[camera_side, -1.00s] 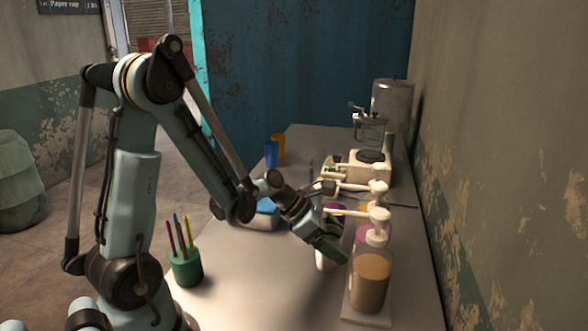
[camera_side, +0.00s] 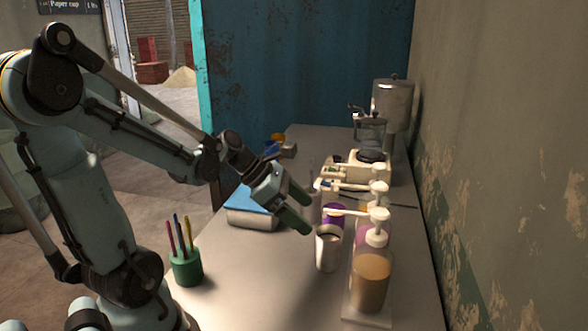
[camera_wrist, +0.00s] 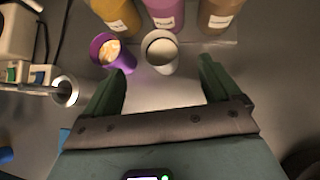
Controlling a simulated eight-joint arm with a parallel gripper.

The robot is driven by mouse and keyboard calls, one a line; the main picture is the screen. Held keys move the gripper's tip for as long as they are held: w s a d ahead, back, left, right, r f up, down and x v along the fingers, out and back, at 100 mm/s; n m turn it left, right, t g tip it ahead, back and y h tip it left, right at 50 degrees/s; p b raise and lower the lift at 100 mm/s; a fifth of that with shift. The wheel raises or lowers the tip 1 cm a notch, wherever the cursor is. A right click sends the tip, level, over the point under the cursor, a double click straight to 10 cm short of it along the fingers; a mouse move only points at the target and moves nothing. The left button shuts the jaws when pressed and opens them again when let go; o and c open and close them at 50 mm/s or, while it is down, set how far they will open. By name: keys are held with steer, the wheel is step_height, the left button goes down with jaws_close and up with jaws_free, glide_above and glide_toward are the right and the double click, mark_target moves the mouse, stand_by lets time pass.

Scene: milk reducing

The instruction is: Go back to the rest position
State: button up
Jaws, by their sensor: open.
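Pump bottles, the nearest one tan (camera_side: 371,280), stand in a row on the right by the wall. A blue-topped box (camera_side: 250,207), a green pen holder (camera_side: 187,267) and a blender (camera_side: 369,145) also stand on the table (camera_side: 250,280). The table's front middle is clear.

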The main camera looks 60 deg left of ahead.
steer(key=shift+s+a+r, duration=0.25)
steer(key=shift+s+r, duration=0.1)
steer(key=shift+r, duration=0.1)
steer(key=s+d+m+y, duration=0.1)
steer(key=d+m, duration=0.3)
steer(key=m, duration=1)
steer(key=s+d+m+y, duration=0.2)
steer(key=d+m+y, duration=0.1)
steer(key=m, duration=1.2)
steer(key=shift+s+d+r+g+y, duration=0.15)
steer(key=shift+d+r+g+y, duration=0.2)
steer(key=shift+d, duration=0.4)
